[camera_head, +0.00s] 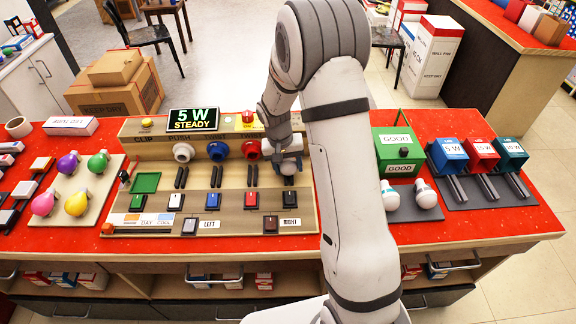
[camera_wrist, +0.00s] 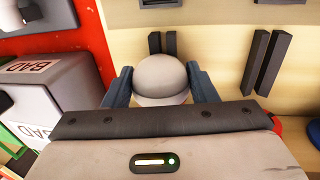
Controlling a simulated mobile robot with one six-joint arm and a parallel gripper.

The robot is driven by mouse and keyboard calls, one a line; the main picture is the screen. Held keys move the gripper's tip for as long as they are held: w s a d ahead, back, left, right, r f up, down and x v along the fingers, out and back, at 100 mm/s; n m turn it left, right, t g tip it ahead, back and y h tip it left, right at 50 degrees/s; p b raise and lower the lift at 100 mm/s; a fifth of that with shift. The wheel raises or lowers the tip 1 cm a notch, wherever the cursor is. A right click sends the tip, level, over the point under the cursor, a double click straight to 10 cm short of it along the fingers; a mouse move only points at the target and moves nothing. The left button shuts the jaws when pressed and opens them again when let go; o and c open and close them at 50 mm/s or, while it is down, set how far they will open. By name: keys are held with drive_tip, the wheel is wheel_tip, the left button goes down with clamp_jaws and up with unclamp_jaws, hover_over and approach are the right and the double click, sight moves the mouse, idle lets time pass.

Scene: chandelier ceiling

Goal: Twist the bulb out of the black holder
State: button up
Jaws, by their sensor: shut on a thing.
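In the wrist view, a pale round bulb (camera_wrist: 162,78) sits between the two blue-grey fingers of my gripper (camera_wrist: 161,88), which are shut on its sides. In the head view, my gripper (camera_head: 289,168) is at the right end of the row of holders on the wooden test board (camera_head: 230,222), right of the red holder (camera_head: 252,149). The black holder is hidden behind my gripper and arm. I cannot tell how far the bulb sits in it. The display (camera_head: 193,120) reads "5 W STEADY".
A white holder (camera_head: 183,152) and a blue holder (camera_head: 217,150) stand further left. A green box marked GOOD (camera_head: 398,150) is right of my arm, with white bulbs in front. A grey box marked BAD (camera_wrist: 65,95) is close at left in the wrist view. Colored bulbs lie far left.

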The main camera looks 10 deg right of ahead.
drive_tip(key=shift+s+f+h+b, duration=0.1)
drive_tip(key=shift+f+h+b, duration=0.05)
drive_tip(key=shift+h+b, duration=0.65)
idle(0.8)
drive_tip(key=shift+a+g+h+b, duration=0.1)
drive_tip(key=shift+g+h+b, duration=0.2)
drive_tip(key=shift+h+b, duration=0.65)
idle(1.1)
drive_tip(key=shift+y, duration=0.25)
drive_tip(key=shift+s+a+b, duration=0.2)
drive_tip(key=shift+s+b, duration=0.2)
drive_tip(key=shift+s, duration=0.45)
drive_tip(key=shift+s+a+b, duration=0.15)
drive_tip(key=shift+s+b, duration=0.25)
drive_tip(key=shift+s, duration=0.45)
wheel_tip(320, 180, up, 8)
drive_tip(key=p, duration=0.4)
drive_tip(key=shift+p, duration=0.3)
